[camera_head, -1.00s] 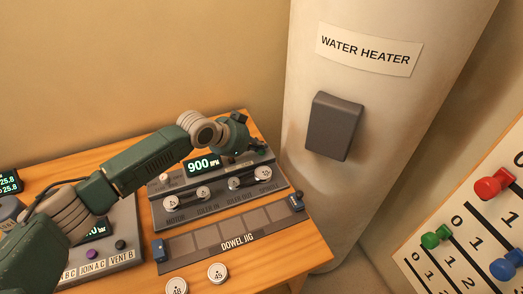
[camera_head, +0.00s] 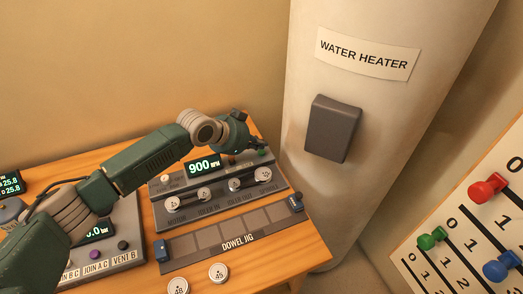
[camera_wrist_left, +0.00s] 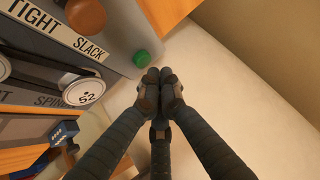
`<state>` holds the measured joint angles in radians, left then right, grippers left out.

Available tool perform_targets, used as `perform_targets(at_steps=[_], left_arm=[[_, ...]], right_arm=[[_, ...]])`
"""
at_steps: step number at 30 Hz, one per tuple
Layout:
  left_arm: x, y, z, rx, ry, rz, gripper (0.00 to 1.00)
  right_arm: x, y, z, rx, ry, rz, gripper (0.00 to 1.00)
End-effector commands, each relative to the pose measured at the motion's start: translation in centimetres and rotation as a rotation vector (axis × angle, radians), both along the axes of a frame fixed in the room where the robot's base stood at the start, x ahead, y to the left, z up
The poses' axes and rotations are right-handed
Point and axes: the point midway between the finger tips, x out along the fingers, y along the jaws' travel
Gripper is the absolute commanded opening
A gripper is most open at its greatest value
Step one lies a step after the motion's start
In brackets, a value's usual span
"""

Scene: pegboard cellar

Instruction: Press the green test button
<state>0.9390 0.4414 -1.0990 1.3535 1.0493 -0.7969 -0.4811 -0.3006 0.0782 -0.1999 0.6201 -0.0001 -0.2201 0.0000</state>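The green button (camera_wrist_left: 145,60) is a small round green cap near the corner of the grey panel, beside the TIGHT SLACK label. It also shows in the head view (camera_head: 262,153), at the panel's back right. My left gripper (camera_wrist_left: 160,85) has its dark fingers drawn together, with nothing seen between them. In the wrist view the fingertips are just beside the green button, past the panel's edge; I cannot tell whether they touch it. In the head view my left gripper (camera_head: 231,158) hangs over the back of the panel, right of the 900 RPM display. My right gripper is not in view.
A brown knob (camera_wrist_left: 87,15) stands close to the button. White dials (camera_head: 204,194) sit along the panel front, with the dowel jig (camera_head: 238,240) before it. The water heater (camera_head: 310,75) rises close on the right. A peg board (camera_head: 455,235) stands far right.

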Motion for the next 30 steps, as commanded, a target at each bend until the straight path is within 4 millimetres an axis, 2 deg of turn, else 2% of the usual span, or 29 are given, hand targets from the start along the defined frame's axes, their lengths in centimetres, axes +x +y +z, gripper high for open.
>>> perform_targets(at_steps=[5,19,30], left_arm=[[0.0,0.0,0.4,-0.001,0.0,0.0,0.0],[0.0,0.0,5.0,-0.001,0.0,0.0,0.0],[0.0,0.0,5.0,-0.001,0.0,0.0,0.0]], right_arm=[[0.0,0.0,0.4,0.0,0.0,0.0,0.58],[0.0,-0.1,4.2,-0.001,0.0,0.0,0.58],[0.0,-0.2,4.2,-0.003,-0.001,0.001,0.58]])
